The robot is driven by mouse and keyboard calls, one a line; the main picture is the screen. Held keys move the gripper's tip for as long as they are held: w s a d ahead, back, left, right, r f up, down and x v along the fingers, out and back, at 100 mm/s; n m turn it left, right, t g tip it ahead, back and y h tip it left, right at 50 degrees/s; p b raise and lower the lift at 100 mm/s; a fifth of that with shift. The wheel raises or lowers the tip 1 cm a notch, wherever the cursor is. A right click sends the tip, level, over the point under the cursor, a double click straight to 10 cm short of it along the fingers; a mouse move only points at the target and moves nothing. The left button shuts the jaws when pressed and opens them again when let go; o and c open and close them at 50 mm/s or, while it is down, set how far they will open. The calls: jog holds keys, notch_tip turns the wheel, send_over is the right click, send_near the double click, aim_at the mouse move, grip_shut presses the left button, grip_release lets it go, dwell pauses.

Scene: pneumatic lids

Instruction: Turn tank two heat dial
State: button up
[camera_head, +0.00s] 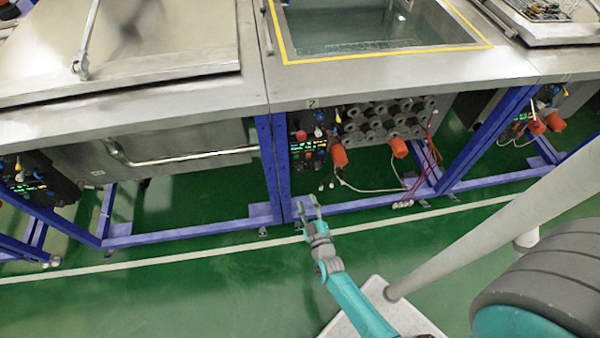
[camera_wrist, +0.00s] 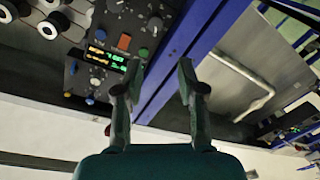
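Tank two (camera_head: 395,48) is the middle tank, open, with a yellow border and a "2" mark on its front edge. Its dark control panel (camera_head: 308,158) sits below the front edge, beside a blue post. In the wrist view the panel (camera_wrist: 80,75) shows at upper left, turned upside down, with lit green and orange readouts (camera_wrist: 107,56) and several knobs. I cannot tell which knob is the heat dial. My gripper (camera_head: 307,203) is open and empty, apart from the panel. In the wrist view its fingers (camera_wrist: 160,66) stand wide apart, with the panel off to their left.
A blue post (camera_head: 272,165) stands left of the panel; it also shows between and beyond my fingers (camera_wrist: 205,45). Orange caps (camera_head: 339,155), grey cylinders and loose cables lie right of the panel. The green floor in front is clear.

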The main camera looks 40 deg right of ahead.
aim_at(300, 170)
jog(key=shift+h, duration=0.3)
jog(key=x, duration=1.3)
jog(key=shift+d+f, duration=0.25)
jog(key=shift+d, duration=0.1)
grip_shut()
